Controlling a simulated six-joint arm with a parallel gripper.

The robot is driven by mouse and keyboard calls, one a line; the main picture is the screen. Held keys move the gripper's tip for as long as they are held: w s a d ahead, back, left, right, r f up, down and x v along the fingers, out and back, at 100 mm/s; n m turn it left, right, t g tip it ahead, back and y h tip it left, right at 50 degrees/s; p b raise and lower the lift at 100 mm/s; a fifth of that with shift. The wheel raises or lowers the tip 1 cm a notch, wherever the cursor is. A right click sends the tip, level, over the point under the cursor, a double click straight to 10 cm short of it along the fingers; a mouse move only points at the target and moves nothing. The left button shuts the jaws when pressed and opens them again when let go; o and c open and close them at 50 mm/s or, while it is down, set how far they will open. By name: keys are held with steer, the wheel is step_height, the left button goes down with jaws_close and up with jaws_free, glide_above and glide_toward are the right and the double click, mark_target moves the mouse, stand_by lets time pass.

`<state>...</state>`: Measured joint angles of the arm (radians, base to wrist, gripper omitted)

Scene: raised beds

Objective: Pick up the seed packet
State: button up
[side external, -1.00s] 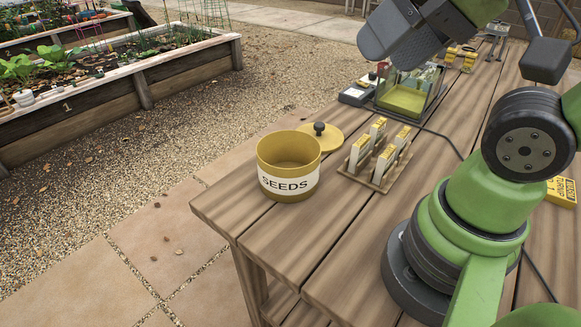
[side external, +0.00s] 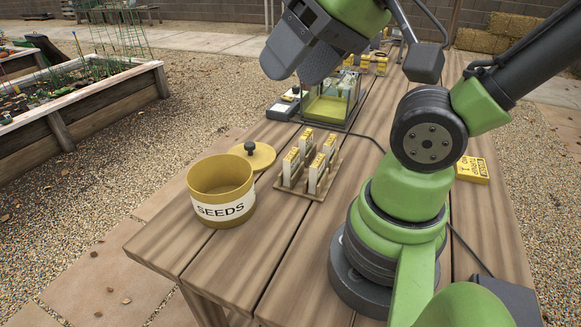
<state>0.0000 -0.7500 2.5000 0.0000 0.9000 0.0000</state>
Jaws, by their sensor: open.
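A flat yellow packet with dark print (side external: 472,169) lies on the wooden bench, right of my arm's base; it looks like a seed packet. Several upright white and yellow packets (side external: 317,172) stand in a small wooden rack (side external: 288,186) at the middle left. I cannot tell which one the task means. My gripper (side external: 302,68) is at the top of the picture, high over the bench. It is open, with two dark fingers, and nothing shows between them. It is apart from all the packets.
An open yellow pot labelled SEEDS (side external: 222,194) stands near the bench's left corner, its lid (side external: 256,157) lying behind it. A clear-sided box with a yellow-green floor (side external: 328,108) stands farther back. A cable crosses the bench. Bare planks (side external: 262,238) lie in front.

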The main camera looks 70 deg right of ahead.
steer(key=shift+o, duration=0.2)
steer(key=o, duration=0.6)
steer(key=n+g+h, duration=0.2)
steer(key=n+g, duration=0.2)
steer(key=g, duration=0.3)
glide_above(292, 154)
steer(key=f, duration=1.1)
steer(key=w+f, duration=0.1)
steer(key=f, duration=0.4)
steer(key=shift+f, duration=0.3)
step_height(292, 154, down, 4)
steer(key=shift+s+f, duration=0.15)
steer(key=shift+f, duration=0.05)
steer(key=shift+s+f, duration=0.15)
steer(key=shift+f, duration=1.25)
steer(key=shift+s+f, duration=0.1)
steer(key=shift+f, duration=1.3)
